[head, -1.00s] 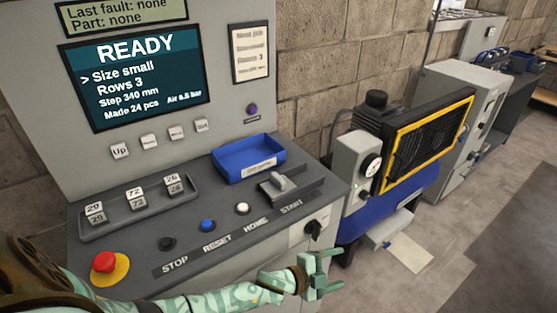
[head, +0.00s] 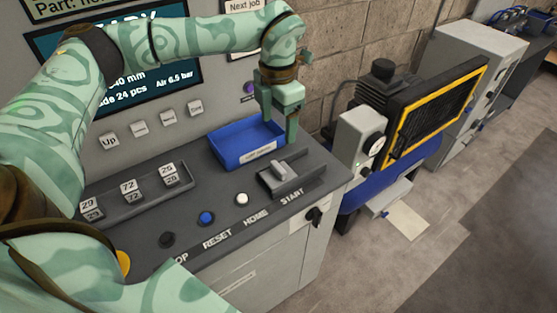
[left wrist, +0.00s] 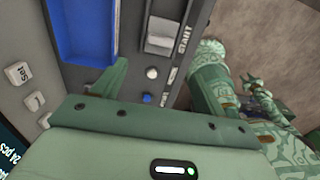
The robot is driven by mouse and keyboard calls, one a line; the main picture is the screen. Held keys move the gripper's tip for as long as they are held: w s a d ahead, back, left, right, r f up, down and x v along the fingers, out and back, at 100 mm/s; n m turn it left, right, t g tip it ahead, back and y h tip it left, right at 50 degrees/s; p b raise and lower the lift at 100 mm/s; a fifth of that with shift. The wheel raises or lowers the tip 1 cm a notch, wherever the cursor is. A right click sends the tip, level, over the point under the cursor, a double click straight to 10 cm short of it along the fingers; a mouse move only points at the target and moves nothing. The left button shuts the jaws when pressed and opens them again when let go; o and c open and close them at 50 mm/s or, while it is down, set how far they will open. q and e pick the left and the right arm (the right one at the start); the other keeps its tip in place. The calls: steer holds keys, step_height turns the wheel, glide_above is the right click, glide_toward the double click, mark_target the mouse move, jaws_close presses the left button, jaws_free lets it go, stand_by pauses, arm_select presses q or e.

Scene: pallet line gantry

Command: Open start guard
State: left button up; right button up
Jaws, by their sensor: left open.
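The start guard (head: 281,178) is a small grey cover with a lighter raised piece, on the sloped console above the START label. It looks lowered, and it also shows in the left wrist view (left wrist: 161,35). My left gripper (head: 280,122) is open and empty, fingers pointing down, above the blue tray's right end and behind the guard. It appears apart from the guard. In the left wrist view one finger shows beside the tray. My right arm shows at the right of that view; its gripper is too small to judge.
The blue tray (head: 225,159) sits behind the guard. White (head: 241,199), blue (head: 206,217) and black (head: 167,240) buttons lie to its left. A rotary switch (head: 315,215) is on the front panel. A compressor unit (head: 358,140) stands right of the console.

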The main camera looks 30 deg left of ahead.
mark_target(278, 166)
arm_select(q)
step_height(278, 166, down, 14)
steer(key=shift+r+b, duration=0.2)
steer(key=shift+b, duration=0.7)
arm_select(e)
steer(key=shift+s+d+f, duration=0.1)
steer(key=shift+d+f, duration=0.05)
steer(key=shift+f, duration=0.35)
steer(key=shift+s+d+f, duration=0.1)
steer(key=shift+f, duration=0.4)
